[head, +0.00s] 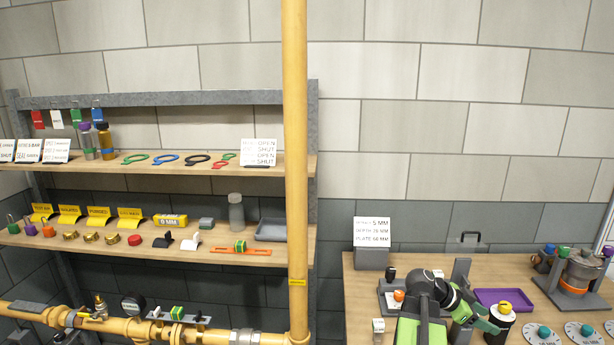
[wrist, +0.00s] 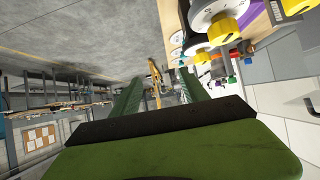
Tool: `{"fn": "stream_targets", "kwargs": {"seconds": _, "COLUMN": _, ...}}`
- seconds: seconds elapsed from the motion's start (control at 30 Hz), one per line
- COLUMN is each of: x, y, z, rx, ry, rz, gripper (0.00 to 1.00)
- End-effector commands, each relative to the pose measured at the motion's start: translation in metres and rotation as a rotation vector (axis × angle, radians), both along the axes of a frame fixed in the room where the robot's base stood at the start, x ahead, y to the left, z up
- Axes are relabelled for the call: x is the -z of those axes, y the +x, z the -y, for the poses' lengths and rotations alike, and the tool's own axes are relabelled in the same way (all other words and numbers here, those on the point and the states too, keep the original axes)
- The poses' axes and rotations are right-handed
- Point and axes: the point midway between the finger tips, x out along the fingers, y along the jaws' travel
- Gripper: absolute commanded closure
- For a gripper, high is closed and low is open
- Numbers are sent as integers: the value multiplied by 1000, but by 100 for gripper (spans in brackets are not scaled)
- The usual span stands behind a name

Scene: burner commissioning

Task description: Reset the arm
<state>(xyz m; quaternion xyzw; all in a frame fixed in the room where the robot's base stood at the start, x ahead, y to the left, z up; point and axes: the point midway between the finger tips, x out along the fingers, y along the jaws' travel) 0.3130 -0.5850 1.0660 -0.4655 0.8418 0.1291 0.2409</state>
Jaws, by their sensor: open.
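My arm shows at the lower right of the head view, green and black, folded in front of the wooden bench (head: 400,280). My gripper (head: 478,318) is beside a black-and-white cylinder with a yellow top (head: 502,312). I cannot tell in the head view whether they touch. In the wrist view my gripper (wrist: 160,90) has its two green fingers apart, with nothing held between them. The wrist view is tilted and looks out across the room, with knobs and yellow-capped items at the top right.
A purple tray (head: 503,299), a metal pot (head: 583,268) and discs with teal knobs (head: 543,331) are on the bench. A sign (head: 371,232) stands at its back left. A yellow vertical pipe (head: 295,150) and loaded shelves (head: 200,163) are on the left.

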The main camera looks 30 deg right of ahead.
Motion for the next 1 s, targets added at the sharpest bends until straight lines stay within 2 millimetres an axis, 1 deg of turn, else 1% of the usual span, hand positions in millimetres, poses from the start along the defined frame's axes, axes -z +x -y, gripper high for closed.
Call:
{"fn": "stream_targets", "kwargs": {"seconds": 0.03, "x": 0, "y": 15, "z": -8, "rx": -26, "ry": 0, "rz": 1, "gripper": 48}}
{"fn": "stream_targets", "kwargs": {"seconds": 0.27, "x": 0, "y": 71, "z": -43, "rx": -128, "ry": 0, "rz": 0, "gripper": 48}}
{"fn": "stream_targets", "kwargs": {"seconds": 0.37, "x": 0, "y": 101, "z": -64, "rx": -184, "ry": 2, "rz": 3, "gripper": 48}}
{"fn": "stream_targets", "kwargs": {"seconds": 0.47, "x": 4, "y": 132, "z": -91, "rx": -245, "ry": 17, "rz": 16, "gripper": 48}}
{"fn": "stream_targets", "kwargs": {"seconds": 0.57, "x": 11, "y": 168, "z": -128, "rx": -318, "ry": 50, "rz": 37, "gripper": 48}}
{"fn": "stream_targets", "kwargs": {"seconds": 0.67, "x": 24, "y": 207, "z": -183, "rx": -422, "ry": 121, "rz": 44, "gripper": 48}}
{"fn": "stream_targets", "kwargs": {"seconds": 0.7, "x": 31, "y": 224, "z": -211, "rx": -480, "ry": 164, "rz": 38, "gripper": 48}}
{"fn": "stream_targets", "kwargs": {"seconds": 0.77, "x": 42, "y": 246, "z": -258, "rx": -579, "ry": 242, "rz": 16, "gripper": 48}}
{"fn": "stream_targets", "kwargs": {"seconds": 0.8, "x": 51, "y": 258, "z": -290, "rx": -650, "ry": 302, "rz": -7, "gripper": 48}}
{"fn": "stream_targets", "kwargs": {"seconds": 0.87, "x": 63, "y": 272, "z": -340, "rx": -767, "ry": 395, "rz": -52, "gripper": 48}}
{"fn": "stream_targets", "kwargs": {"seconds": 0.9, "x": 71, "y": 278, "z": -374, "rx": -851, "ry": 461, "rz": -88, "gripper": 48}}
{"fn": "stream_targets", "kwargs": {"seconds": 0.97, "x": 82, "y": 283, "z": -425, "rx": -989, "ry": 567, "rz": -151, "gripper": 48}}
{"fn": "stream_targets", "kwargs": {"seconds": 1.0, "x": 90, "y": 283, "z": -459, "rx": -1089, "ry": 641, "rz": -199, "gripper": 48}}
